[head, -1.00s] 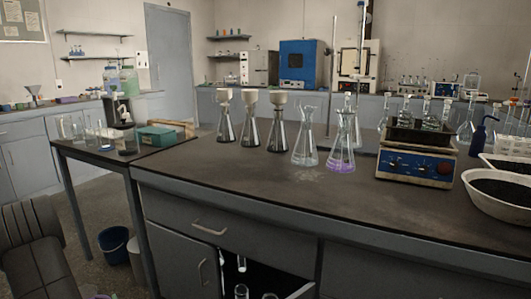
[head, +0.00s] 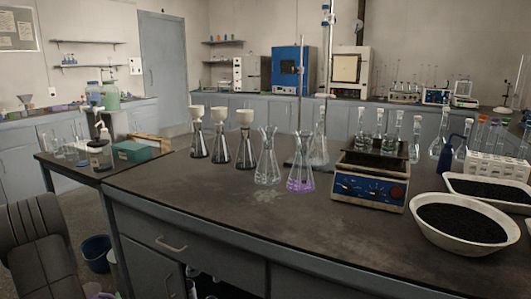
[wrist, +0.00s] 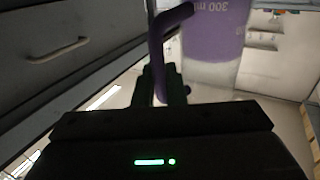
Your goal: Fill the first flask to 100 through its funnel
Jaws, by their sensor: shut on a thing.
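In the head view, three conical flasks with dark lower contents stand in a row on the bench: the left flask (head: 199,146), the middle flask (head: 221,148) and the right flask (head: 246,150). White funnels sit in their necks: left funnel (head: 197,112), middle funnel (head: 219,115), right funnel (head: 245,118). I cannot tell which counts as first. In the wrist view, my gripper (wrist: 165,85) is shut on the purple handle (wrist: 156,52) of a measuring jug (wrist: 215,32) marked 300 ml. The jug's top and contents are out of view. My gripper does not show in the head view.
A clear flask (head: 267,162) and a flask with purple liquid (head: 300,170) stand right of the row. Farther right are a blue-fronted shaker (head: 370,190) and a white bowl (head: 415,232) of black grains. The bench's front left is clear.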

